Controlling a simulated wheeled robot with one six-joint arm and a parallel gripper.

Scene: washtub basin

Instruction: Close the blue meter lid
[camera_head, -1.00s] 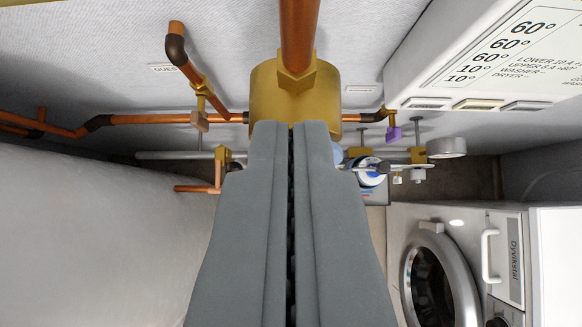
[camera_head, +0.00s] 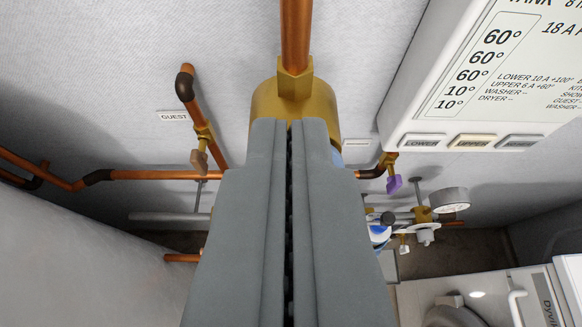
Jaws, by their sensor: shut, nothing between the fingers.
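My gripper (camera_head: 289,124) points away from the camera, its two grey fingers pressed together with nothing between them. Its tips overlap a round brass body (camera_head: 262,103) below a vertical copper pipe; I cannot tell whether they touch it. A small sliver of blue (camera_head: 336,156) shows just right of the fingertips, at the lower right of the brass body. It may be part of the blue meter lid. The rest of it is hidden behind the fingers, so its angle cannot be told.
Copper pipes (camera_head: 150,175) run along the wall, with a valve with an orange-brown handle (camera_head: 199,162) at left and one with a purple handle (camera_head: 394,185) at right. A white control box (camera_head: 430,143), a round gauge (camera_head: 450,200) and a blue-and-white object (camera_head: 379,234) are at right.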

